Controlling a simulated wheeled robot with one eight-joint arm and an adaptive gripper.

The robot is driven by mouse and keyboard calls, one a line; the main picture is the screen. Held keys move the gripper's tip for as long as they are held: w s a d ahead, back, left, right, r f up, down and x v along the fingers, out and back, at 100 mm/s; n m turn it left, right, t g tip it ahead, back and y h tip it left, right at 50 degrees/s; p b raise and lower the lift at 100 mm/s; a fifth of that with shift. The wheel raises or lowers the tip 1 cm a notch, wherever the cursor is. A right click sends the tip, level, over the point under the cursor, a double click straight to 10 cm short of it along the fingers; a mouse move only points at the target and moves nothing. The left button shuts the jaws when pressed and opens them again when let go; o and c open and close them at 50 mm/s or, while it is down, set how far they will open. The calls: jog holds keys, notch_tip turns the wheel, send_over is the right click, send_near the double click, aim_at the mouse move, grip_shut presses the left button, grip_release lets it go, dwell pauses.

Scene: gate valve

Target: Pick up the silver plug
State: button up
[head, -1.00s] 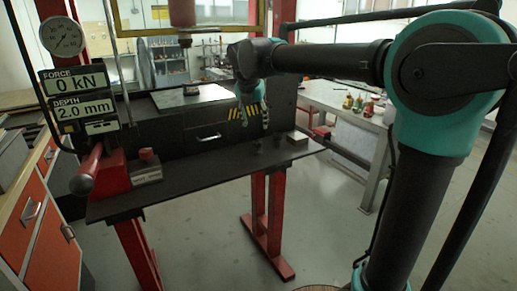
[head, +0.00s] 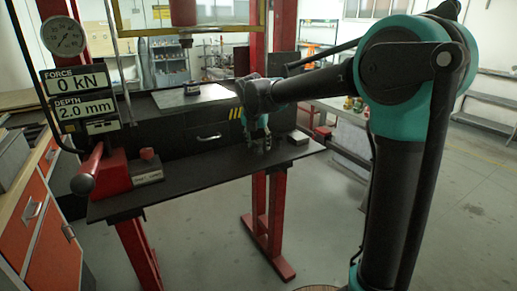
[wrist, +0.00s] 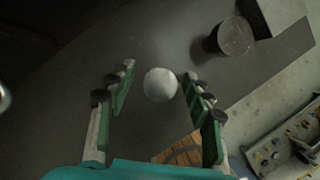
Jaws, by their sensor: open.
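The silver plug (wrist: 160,84) shows in the wrist view as a pale grey round top over the dark shelf. It lies between the two fingers of my gripper (wrist: 158,76), close to the right finger. I cannot tell whether that finger touches it. My gripper is open, with a gap beside the plug on the left. In the head view my gripper (head: 258,142) points down, low over the right part of the dark shelf. The plug is too small and covered to make out there.
A red-based lever unit (head: 112,172) stands at the shelf's left.

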jog(key=shift+c, duration=0.3)
grip_shut()
jog(key=shift+r, duration=0.1)
